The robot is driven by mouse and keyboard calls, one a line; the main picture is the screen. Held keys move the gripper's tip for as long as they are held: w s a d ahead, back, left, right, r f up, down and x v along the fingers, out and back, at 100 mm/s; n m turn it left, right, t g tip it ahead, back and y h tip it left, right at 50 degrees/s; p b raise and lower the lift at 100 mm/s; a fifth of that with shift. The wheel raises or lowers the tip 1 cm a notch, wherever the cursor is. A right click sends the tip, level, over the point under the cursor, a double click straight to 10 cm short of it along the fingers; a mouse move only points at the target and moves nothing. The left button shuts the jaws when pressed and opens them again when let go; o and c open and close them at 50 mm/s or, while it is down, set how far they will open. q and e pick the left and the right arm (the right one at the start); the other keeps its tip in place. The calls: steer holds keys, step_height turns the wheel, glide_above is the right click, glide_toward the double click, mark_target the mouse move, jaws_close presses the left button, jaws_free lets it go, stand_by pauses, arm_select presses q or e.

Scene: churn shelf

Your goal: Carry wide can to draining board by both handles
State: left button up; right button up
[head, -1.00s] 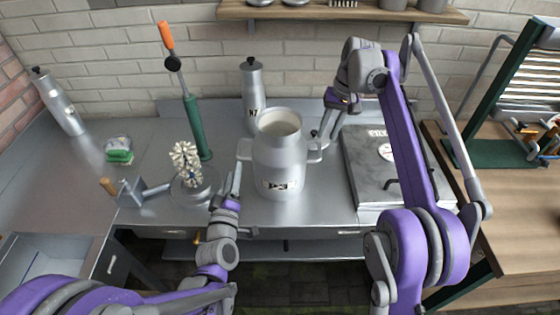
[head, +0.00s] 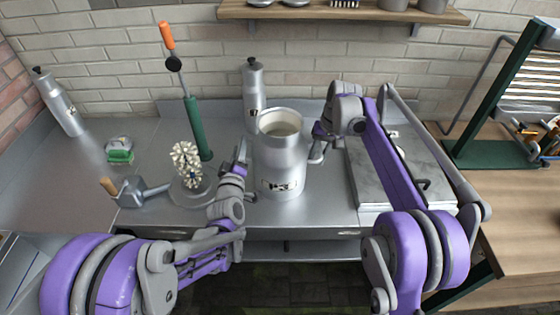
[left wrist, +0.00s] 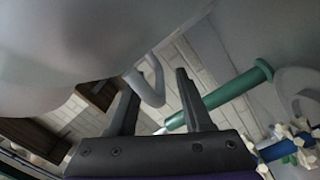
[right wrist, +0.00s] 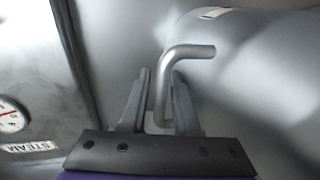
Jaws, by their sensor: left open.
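The wide can (head: 282,160) is a grey metal vessel with an open top and a dark-marked label, upright on the steel counter. Its left handle (left wrist: 152,80) shows between the spread fingers of my open left gripper (left wrist: 157,85), apart from at least one finger. In the head view my left gripper (head: 240,155) is at the can's left side. The can's right handle (right wrist: 162,85), a bent bar, is between the close fingers of my right gripper (right wrist: 161,75), which looks shut on it. My right arm partly hides that side in the head view. I cannot tell which surface is the draining board.
A narrow lidded can (head: 253,85) stands behind the wide can. A steam cabinet (head: 372,180) is right. The far-left counter has free room.

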arm_select(q)
steer(key=c, duration=0.4)
arm_select(e)
steer(key=c, duration=0.4)
arm_select(q)
steer(key=shift+c, duration=1.2)
arm_select(e)
jaws_close()
arm_select(q)
jaws_close()
steer(key=shift+s+f, duration=0.1)
arm_select(e)
steer(key=shift+s+d+f, duration=0.1)
steer(key=shift+d, duration=0.05)
